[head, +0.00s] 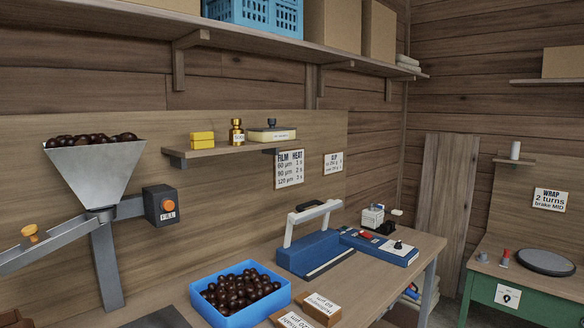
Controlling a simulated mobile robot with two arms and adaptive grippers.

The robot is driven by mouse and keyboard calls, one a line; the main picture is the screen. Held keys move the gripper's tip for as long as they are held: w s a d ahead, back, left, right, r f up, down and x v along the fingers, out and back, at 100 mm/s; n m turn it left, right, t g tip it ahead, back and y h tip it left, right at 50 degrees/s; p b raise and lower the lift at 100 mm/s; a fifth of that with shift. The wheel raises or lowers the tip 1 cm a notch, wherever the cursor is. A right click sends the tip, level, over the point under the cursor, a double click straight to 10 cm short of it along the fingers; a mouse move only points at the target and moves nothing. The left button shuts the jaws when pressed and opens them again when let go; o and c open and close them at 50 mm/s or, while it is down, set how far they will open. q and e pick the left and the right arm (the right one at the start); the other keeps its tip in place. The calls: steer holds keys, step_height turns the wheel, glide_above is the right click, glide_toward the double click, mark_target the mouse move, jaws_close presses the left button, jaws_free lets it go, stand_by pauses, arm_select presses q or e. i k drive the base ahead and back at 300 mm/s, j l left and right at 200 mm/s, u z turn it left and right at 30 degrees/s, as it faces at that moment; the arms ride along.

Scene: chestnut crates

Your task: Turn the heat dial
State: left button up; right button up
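A wall sign (290,169) headed FILM and HEAT lists 60, 90 and 120 µm with times. Neither of my grippers shows.
A blue crate of chestnuts (227,313) and labelled cardboard boxes (322,308) stand at the bench front. A small white device (372,217) stands behind the control box. A hopper (97,176) is at left, a green table (530,293) at right.

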mark_target(398, 246)
steer(key=i+l+u, duration=0.15)
steer(key=l+u, duration=0.15)
steer(key=u, duration=0.15)
steer(key=i+l+u, duration=0.1)
steer(key=l+u, duration=0.2)
steer(key=u, duration=0.2)
